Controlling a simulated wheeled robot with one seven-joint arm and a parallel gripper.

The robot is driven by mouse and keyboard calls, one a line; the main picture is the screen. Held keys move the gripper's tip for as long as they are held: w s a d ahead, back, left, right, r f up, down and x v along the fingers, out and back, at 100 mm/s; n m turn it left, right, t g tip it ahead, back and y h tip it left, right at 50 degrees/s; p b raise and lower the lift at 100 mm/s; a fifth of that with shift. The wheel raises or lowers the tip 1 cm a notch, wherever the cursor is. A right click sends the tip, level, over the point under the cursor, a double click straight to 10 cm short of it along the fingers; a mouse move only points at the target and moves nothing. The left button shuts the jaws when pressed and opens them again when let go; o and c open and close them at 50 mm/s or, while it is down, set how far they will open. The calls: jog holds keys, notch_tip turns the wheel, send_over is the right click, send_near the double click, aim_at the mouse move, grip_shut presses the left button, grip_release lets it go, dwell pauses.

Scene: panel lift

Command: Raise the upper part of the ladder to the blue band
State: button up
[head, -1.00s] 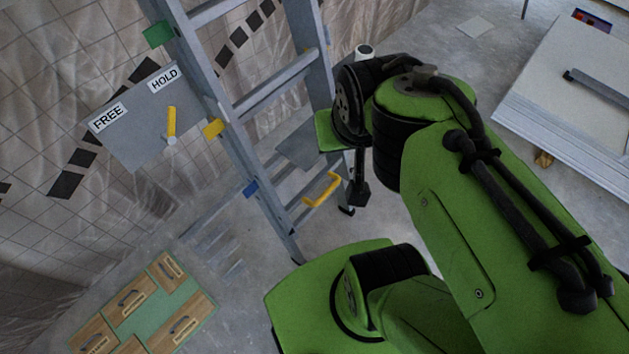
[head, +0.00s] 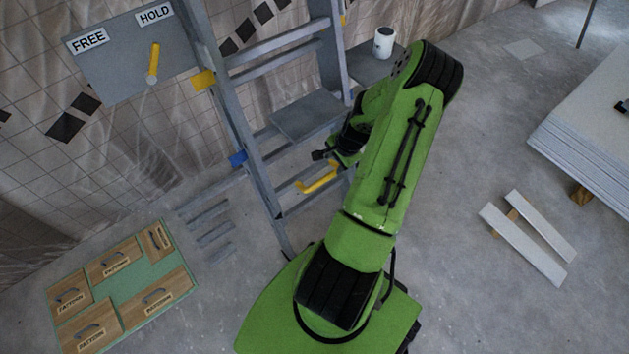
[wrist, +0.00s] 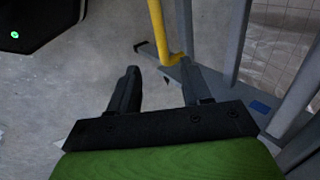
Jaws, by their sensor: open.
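The grey ladder (head: 248,130) stands against the tiled wall. A yellow handle (head: 320,181) sits low on it, between the rails. A blue band (head: 237,159) is on the left rail, below a yellow band (head: 203,79). My gripper (head: 322,155) is beside the handle in the head view. In the wrist view it (wrist: 160,68) is open and empty, with the yellow handle (wrist: 158,28) just beyond the fingertips, nearer the right finger. A grey panel (head: 112,65) has a yellow lever (head: 154,60) pointing toward the HOLD label (head: 155,14), away from the FREE label (head: 88,40).
A white can (head: 383,41) stands on a grey surface behind the ladder. A green board with wooden pattern blocks (head: 148,295) lies at the lower left. White strips (head: 525,237) and stacked white sheets (head: 590,130) are at the right. Bare floor lies between.

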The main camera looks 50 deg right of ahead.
aim_at(325, 178)
jog(key=b+x, duration=0.5)
jog(key=x, duration=1)
jog(key=shift+s, duration=0.1)
jog(key=shift+c, duration=0.3)
grip_shut()
